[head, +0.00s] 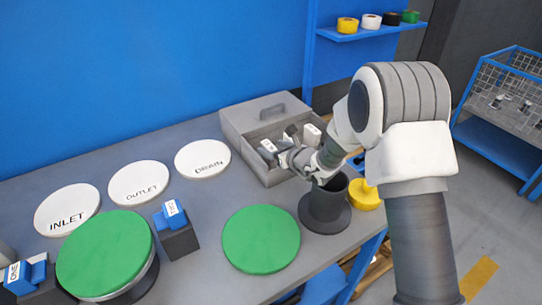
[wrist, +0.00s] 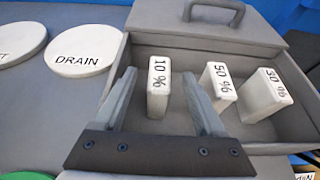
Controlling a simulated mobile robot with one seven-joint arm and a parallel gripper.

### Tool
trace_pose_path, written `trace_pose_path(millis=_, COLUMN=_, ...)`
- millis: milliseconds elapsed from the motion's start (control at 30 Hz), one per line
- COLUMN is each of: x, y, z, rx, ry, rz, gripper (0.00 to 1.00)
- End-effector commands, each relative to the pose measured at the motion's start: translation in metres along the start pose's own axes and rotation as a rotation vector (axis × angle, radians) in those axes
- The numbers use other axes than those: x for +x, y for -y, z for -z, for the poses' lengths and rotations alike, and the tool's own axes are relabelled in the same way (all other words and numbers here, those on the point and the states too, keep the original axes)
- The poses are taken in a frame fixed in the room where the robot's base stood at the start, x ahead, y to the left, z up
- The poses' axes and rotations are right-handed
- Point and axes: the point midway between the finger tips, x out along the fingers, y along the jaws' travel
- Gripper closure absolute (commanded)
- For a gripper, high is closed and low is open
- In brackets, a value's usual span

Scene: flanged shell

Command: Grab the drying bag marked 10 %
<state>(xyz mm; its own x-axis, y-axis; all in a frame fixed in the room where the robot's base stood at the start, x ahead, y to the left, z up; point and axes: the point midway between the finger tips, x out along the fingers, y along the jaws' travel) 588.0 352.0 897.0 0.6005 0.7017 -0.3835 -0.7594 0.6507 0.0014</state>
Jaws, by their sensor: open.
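The white drying bag marked 10 % (wrist: 158,88) stands upright in the left part of a grey open box (wrist: 130,45). My gripper (wrist: 159,73) is open and empty. In the wrist view its fingers lie to the left and right of the 10 % bag, with visible gaps on both sides. In the head view my gripper (head: 287,145) reaches into the box (head: 240,136), and my arm partly hides the bags.
White discs marked INLET (head: 67,209), OUTLET (head: 139,181) and DRAIN (head: 202,158) lie left of the box. Green discs (head: 261,239), a dark flanged cylinder (head: 326,203) and a yellow piece (head: 364,194) are nearer. The box's walls surround the bags.

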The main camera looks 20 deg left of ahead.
Motion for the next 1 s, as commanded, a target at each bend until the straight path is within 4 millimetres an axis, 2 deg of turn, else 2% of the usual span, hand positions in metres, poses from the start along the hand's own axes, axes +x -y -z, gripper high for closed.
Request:
trace_pose_path(millis=400, x=0.051, y=-0.001, z=0.000, rx=-0.002, ry=0.001, rz=-0.001, gripper=0.28)
trace_pose_path(millis=533, x=0.059, y=-0.001, z=-0.001, rx=-0.002, ry=0.001, rz=-0.001, gripper=0.28)
trace_pose_path(millis=767, x=0.060, y=-0.001, z=-0.001, rx=-0.002, ry=0.001, rz=-0.001, gripper=0.28)
trace_pose_path(millis=833, x=0.060, y=-0.001, z=-0.001, rx=-0.002, ry=0.001, rz=-0.001, gripper=0.35)
trace_pose_path(millis=1000, x=0.059, y=-0.001, z=-0.001, rx=-0.002, ry=0.001, rz=-0.001, gripper=0.65)
